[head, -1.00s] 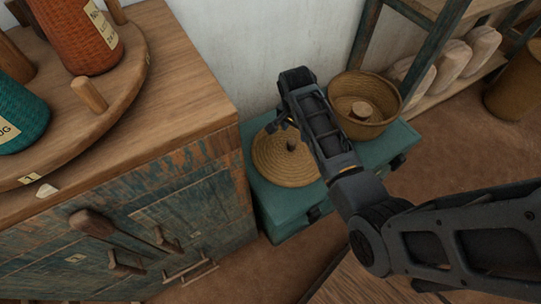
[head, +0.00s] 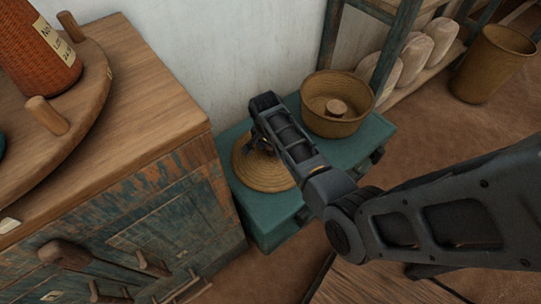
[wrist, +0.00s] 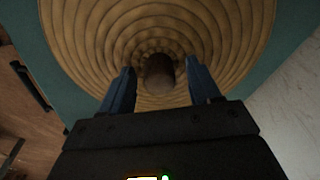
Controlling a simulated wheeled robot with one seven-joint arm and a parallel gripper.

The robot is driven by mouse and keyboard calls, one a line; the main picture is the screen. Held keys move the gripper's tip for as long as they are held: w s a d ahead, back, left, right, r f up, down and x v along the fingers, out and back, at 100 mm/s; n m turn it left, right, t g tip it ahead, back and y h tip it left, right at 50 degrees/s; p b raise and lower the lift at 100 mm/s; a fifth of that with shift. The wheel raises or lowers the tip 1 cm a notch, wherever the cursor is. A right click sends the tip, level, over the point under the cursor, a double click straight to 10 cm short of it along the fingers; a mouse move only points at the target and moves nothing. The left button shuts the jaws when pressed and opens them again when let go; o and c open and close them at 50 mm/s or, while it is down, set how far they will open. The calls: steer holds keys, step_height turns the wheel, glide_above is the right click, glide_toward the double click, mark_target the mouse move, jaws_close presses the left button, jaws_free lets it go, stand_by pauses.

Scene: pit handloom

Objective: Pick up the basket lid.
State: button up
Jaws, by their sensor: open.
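The basket lid (head: 262,172) is a round, coiled straw disc lying flat on a teal chest. In the wrist view the lid (wrist: 90,40) fills the upper part, with its dark round knob (wrist: 158,74) near the middle. My gripper (wrist: 160,82) is open, with one finger on each side of the knob. I cannot tell whether the fingers touch it. In the head view my gripper (head: 262,146) is over the lid and hides its knob and part of its far side.
An open woven basket (head: 337,104) with a knob-like piece inside stands right of the lid on the teal chest (head: 262,226). A wooden cabinet (head: 150,120) stands close on the left, a white wall (head: 210,50) behind. A shelf with pale rolls (head: 412,58) is at the right.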

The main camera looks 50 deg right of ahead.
jaws_close()
stand_by(0.5)
steer(key=shift+r, duration=0.15)
